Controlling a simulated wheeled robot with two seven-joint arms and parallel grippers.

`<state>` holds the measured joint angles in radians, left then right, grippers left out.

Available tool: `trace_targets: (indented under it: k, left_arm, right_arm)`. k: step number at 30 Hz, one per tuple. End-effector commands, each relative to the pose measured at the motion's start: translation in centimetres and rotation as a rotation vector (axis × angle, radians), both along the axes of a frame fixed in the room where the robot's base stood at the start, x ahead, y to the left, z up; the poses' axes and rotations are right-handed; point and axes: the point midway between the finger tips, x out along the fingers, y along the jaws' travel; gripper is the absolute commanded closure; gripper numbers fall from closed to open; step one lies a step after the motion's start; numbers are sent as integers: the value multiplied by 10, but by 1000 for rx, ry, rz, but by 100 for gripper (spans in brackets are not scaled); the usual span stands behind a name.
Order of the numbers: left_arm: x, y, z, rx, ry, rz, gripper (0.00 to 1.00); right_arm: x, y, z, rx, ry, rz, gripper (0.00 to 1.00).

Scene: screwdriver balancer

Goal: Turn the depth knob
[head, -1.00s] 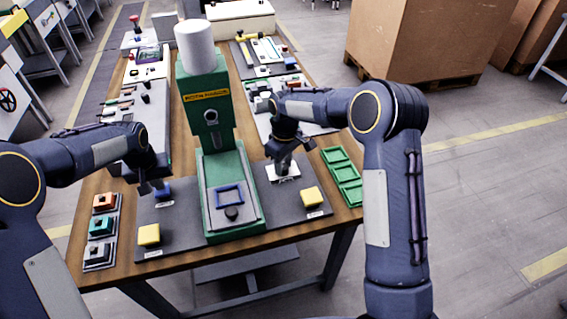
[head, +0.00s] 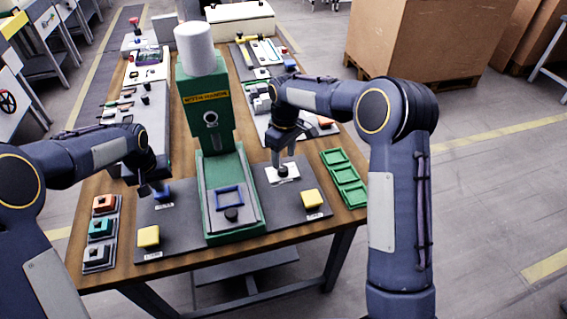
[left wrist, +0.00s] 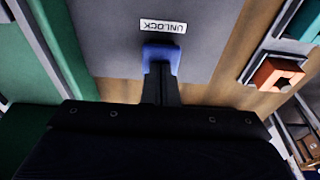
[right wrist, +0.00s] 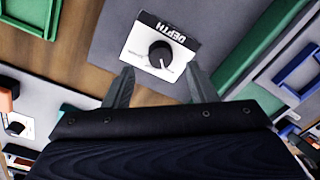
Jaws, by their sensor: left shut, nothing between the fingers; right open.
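The depth knob (right wrist: 160,52) is round and black with a white pointer mark, on a white plate (right wrist: 140,36) labelled DEPTH. In the head view the knob (head: 283,171) is on the grey panel right of the green machine. My right gripper (right wrist: 160,72) is open, its fingers apart on either side of the view just short of the knob, with nothing between them. In the head view the right gripper (head: 281,158) is just above the knob. My left gripper (left wrist: 161,76) is shut, its tips at the blue button (left wrist: 161,54) beside the UNLOCK label; whether they press it I cannot tell.
The green machine (head: 207,120) stands between my arms. Yellow buttons (head: 312,197) (head: 148,236) are near the panel's front corners. A green tray (head: 342,178) lies to the right, and a tray of coloured blocks (head: 103,203) to the left.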

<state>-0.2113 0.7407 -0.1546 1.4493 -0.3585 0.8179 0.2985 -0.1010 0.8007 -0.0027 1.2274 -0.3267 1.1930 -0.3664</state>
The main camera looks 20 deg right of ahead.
Motion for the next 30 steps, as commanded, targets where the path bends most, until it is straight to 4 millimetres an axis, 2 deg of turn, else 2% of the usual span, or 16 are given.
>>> trace_targets:
  k: [1,6,12,25,30]
  left_arm:
    - [-1,0,-1,1,3,0,100]
    - [-1,0,-1,1,3,0,100]
    - [-1,0,-1,1,4,0,100]
    - [-1,0,-1,1,4,0,100]
    - [-1,0,9,1,3,0,100]
  right_arm:
    - [1,0,13,1,-5,1,48]
    - [2,-2,47,0,-4,1,48]
    - [2,-3,71,0,-2,2,48]
    - [2,-3,77,0,0,2,48]
    - [2,-3,84,0,0,1,48]
